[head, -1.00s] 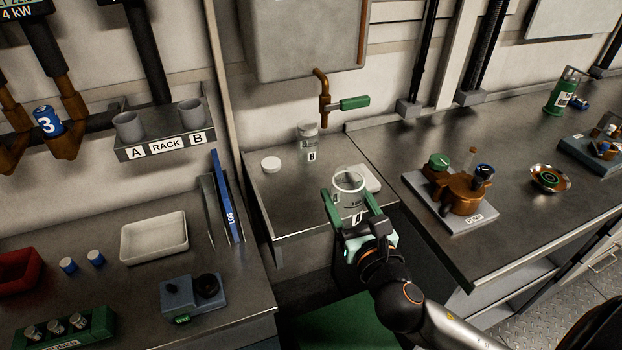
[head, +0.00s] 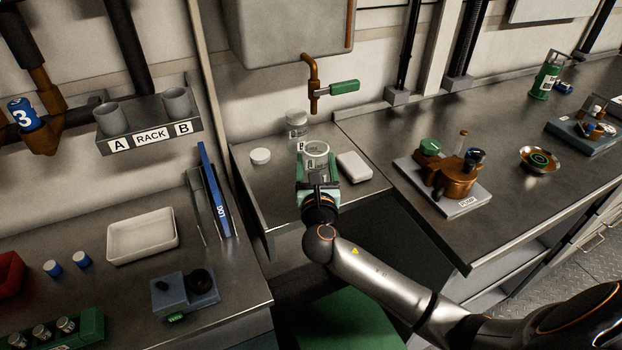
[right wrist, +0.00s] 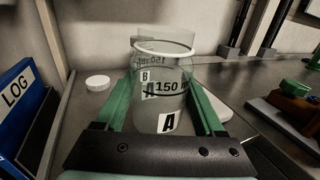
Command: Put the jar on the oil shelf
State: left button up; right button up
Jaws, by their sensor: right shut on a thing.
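A clear glass jar (head: 316,149) marked A is in my right gripper (head: 318,163), above the small steel shelf (head: 268,187) under the tap. In the right wrist view the jar (right wrist: 160,115) stands upright between the two green fingers, with its "150 ml" mark and A label showing. The fingers are shut on its sides. I cannot tell whether its base touches the shelf. A second clear jar (head: 297,126) marked B stands behind it, partly hidden by it. My left gripper is not in view.
A white lid (head: 260,156) lies left of the jars and a white pad (head: 354,166) lies to the right. A brown tap (head: 311,85) with a green handle hangs above. A blue log binder (head: 214,190) stands left of the shelf. The shelf's front left is clear.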

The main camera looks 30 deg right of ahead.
jog(key=shift+w+a+f, duration=0.2)
jog(key=shift+w+f, duration=0.2)
jog(key=shift+f, duration=0.15)
jog(key=shift+w+a+f+b, duration=0.15)
jog(key=shift+f+b, duration=0.25)
jog(key=shift+f, duration=1.35)
jog(key=shift+f, duration=0.2)
jog(key=o, duration=1.6)
jog(key=shift+r, duration=0.1)
